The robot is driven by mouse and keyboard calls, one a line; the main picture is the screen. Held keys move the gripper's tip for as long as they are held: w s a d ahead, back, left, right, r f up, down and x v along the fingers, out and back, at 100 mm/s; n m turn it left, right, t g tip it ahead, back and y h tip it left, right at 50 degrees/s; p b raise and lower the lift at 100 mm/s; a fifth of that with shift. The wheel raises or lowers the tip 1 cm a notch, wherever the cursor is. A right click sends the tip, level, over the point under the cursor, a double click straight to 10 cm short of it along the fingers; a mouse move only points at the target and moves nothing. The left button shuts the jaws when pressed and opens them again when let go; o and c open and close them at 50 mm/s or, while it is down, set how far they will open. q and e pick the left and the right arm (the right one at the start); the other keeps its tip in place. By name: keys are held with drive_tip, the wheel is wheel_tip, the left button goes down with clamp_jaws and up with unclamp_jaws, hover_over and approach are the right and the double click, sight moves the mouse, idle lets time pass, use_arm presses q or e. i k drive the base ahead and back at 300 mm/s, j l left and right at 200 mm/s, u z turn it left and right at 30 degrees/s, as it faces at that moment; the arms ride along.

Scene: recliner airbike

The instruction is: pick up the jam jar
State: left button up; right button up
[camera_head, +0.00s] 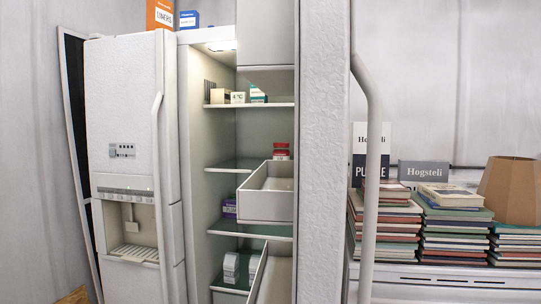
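A small jar with a red lid and red body (281,151) stands inside the open fridge, on the middle shelf near its right side. It looks like the jam jar. Its lower part is partly hidden by the white pulled-out drawer in front of and below it. Neither of my grippers is in the head view.
The fridge's right door (322,150) stands open, with its long handle (371,180). The white drawer (262,206) juts out below the jar. Small boxes (237,97) sit on the upper shelf (262,105). Stacks of books (456,235) stand at the right.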

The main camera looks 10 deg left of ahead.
sight(280, 153)
drive_tip(key=j, duration=1.1)
drive_tip(key=i+j, duration=0.15)
drive_tip(key=j, duration=0.2)
drive_tip(key=i+j+z, duration=0.1)
drive_tip(key=j, duration=0.25)
drive_tip(key=i+j, duration=0.2)
drive_tip(key=j, duration=0.15)
